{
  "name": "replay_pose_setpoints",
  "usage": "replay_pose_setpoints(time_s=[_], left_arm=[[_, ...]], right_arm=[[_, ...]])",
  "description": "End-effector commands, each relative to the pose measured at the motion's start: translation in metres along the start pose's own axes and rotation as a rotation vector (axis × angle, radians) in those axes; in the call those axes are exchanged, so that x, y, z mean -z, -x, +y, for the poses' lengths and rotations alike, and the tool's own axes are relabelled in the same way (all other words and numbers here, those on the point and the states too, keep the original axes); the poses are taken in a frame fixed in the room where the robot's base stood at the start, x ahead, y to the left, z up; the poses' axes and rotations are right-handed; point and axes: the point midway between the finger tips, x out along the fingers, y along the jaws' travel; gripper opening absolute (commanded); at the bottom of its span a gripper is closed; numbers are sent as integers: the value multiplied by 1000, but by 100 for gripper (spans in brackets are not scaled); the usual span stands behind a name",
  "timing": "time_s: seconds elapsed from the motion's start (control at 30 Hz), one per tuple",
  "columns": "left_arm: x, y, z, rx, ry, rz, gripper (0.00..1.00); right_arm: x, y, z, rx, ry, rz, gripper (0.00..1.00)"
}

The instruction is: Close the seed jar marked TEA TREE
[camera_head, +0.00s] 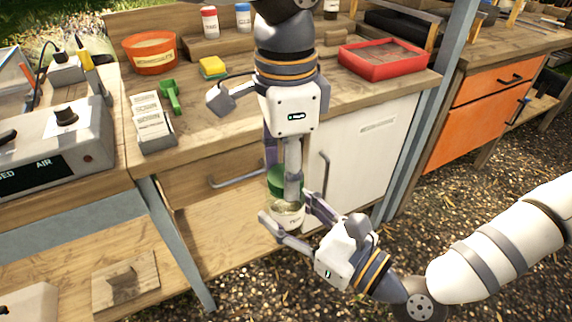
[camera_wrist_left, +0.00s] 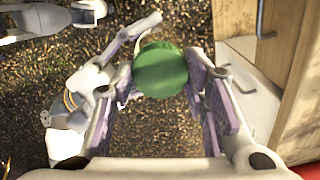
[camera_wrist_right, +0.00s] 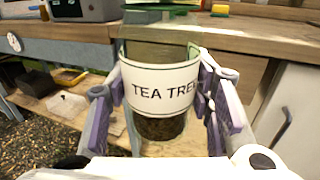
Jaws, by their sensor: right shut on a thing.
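The glass jar marked TEA TREE (camera_wrist_right: 160,90) has a white label and dark contents at its bottom. My right gripper (camera_wrist_right: 160,115) is shut on the jar and holds it upright in front of the bench; it also shows in the head view (camera_head: 289,222). A round green lid (camera_wrist_left: 162,70) is at the jar's mouth in the head view (camera_head: 280,186); I cannot tell if it is fully seated. My left gripper (camera_wrist_left: 160,78) points down from above, its open fingers on either side of the lid. The lid hides the jar in the left wrist view.
A drawer (camera_head: 215,178) and white cabinet door (camera_head: 362,150) are behind the grippers. Gravel is below.

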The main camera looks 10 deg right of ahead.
Motion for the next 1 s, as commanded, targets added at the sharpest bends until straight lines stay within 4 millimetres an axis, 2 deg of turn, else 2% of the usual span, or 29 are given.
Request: replay_pose_setpoints(time_s=[0.03, 0.1, 0.37, 0.47, 0.57, 0.8, 1.0], left_arm=[[-1, 0, -1, 2, 2, -1, 54], [-1, 0, -1, 2, 2, -1, 64], [0, 1, 0, 1, 2, 0, 64], [0, 7, -1, 3, 3, 1, 64], [0, 25, -2, 6, 4, 2, 64], [0, 83, -2, 6, 5, 2, 64], [0, 113, -1, 4, 3, 1, 64]], right_arm=[[-1, 0, 0, 1, 0, -2, 0], [-1, 0, 0, 0, 0, -2, 0], [-1, 0, 0, 0, 0, -2, 0], [-1, 0, 0, 0, 0, -2, 0], [-1, 0, 0, 0, 0, -2, 0], [-1, 0, 0, -1, 1, -2, 0], [-1, 0, 0, -1, 0, -2, 0]])
